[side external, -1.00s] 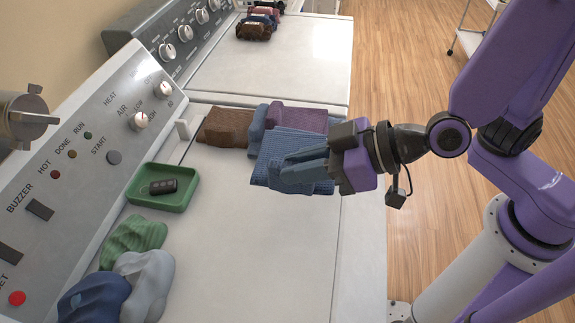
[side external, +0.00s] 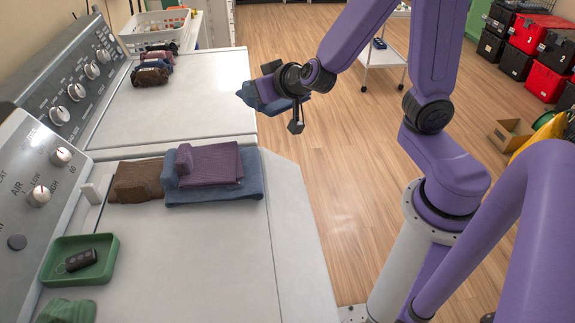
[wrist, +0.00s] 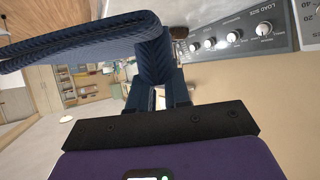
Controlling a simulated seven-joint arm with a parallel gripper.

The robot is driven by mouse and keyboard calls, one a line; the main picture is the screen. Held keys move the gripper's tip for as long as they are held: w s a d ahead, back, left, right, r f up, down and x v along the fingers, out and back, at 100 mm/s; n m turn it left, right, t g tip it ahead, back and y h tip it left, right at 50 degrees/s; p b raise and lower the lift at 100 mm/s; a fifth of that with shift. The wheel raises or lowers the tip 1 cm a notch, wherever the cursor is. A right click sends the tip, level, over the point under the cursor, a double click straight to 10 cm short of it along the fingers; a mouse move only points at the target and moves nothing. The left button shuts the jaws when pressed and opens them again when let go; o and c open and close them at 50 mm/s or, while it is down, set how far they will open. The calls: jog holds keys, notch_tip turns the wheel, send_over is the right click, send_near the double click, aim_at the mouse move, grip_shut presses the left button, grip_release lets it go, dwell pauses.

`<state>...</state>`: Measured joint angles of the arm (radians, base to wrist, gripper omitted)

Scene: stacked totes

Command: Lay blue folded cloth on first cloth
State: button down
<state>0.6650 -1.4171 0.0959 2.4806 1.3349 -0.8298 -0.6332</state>
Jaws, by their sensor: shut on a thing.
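My gripper (side external: 268,86) is shut on a blue folded cloth (side external: 284,104), held in the air by the right edge of the far white machine. In the wrist view the dark blue ribbed cloth (wrist: 88,36) hangs from the gripper's fingers (wrist: 158,94) and spreads to the left. On the near white machine lie a brown folded cloth (side external: 136,182), a wider blue cloth (side external: 222,192) and a purple folded cloth (side external: 215,165) on top of the blue one. Which of these is the first cloth I cannot tell.
The far machine's top (side external: 185,105) is mostly clear, with several small rolled cloths (side external: 152,72) at its back left. A green tray (side external: 80,260) holding a dark remote-like object (side external: 80,260) sits at near left. Wooden floor lies right, with a white cart (side external: 383,58) farther back.

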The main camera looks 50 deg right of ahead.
jog(key=d+m+h, duration=0.1)
jog(key=d, duration=0.2)
jog(key=shift+w, duration=0.15)
jog(key=shift+w+r, duration=0.1)
jog(key=shift+w+a+r, duration=0.1)
jog(key=shift+a+r, duration=0.05)
jog(key=shift+a, duration=0.05)
jog(key=s+a+r+m+g+h, duration=0.2)
jog(key=s+a+m+h, duration=0.15)
jog(key=a, duration=0.35)
jog(key=s+a+r+m+g+h, duration=0.1)
jog(key=s+a+r+m+h, duration=0.15)
jog(key=s+a, duration=0.35)
jog(key=y, duration=0.1)
send_over(195, 165)
jog(key=s, duration=0.1)
jog(key=shift+n, duration=0.3)
jog(key=f, duration=0.8)
jog(key=shift+d+f, duration=0.1)
jog(key=shift+d, duration=0.15)
jog(key=shift+w+a+f, duration=0.25)
jog(key=shift+w+f, duration=0.2)
jog(key=shift+f, duration=0.15)
jog(key=shift+w+f, duration=0.1)
jog(key=shift+f, duration=1.55)
